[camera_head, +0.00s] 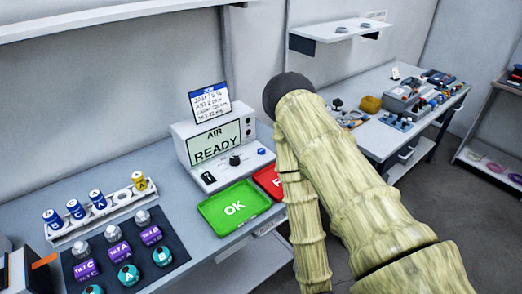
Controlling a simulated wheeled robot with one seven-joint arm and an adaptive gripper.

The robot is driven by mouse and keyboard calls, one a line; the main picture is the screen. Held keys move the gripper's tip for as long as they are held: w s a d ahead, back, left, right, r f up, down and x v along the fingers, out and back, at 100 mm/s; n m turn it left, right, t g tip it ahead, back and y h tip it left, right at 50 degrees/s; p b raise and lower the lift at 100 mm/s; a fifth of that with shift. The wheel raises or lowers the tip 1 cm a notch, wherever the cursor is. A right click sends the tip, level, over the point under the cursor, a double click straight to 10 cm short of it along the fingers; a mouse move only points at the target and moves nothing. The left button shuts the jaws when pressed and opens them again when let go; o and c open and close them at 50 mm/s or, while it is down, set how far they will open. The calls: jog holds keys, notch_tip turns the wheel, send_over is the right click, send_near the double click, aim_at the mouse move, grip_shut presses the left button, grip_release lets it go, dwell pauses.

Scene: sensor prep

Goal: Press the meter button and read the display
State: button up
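The meter (190,146) is a pale box on the bench against the wall. Its display (214,143) reads "AIR" and "READY". A dark knob (234,160) is on its front below the display. A small blue round button (262,151) sits to the right of the knob. A smaller dark control with a pale part is at the front's lower left. My arm, in a pale ribbed sleeve, stands in front to the right of the meter. My gripper is not in view.
A green "OK" tray (258,204) and a partly hidden red tray (268,182) lie before the meter. A blue-headed card (210,101) stands above it. A rack (79,231) with blue and yellow vials and a dark mat (183,250) with several sensors are left. A side bench holds equipment.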

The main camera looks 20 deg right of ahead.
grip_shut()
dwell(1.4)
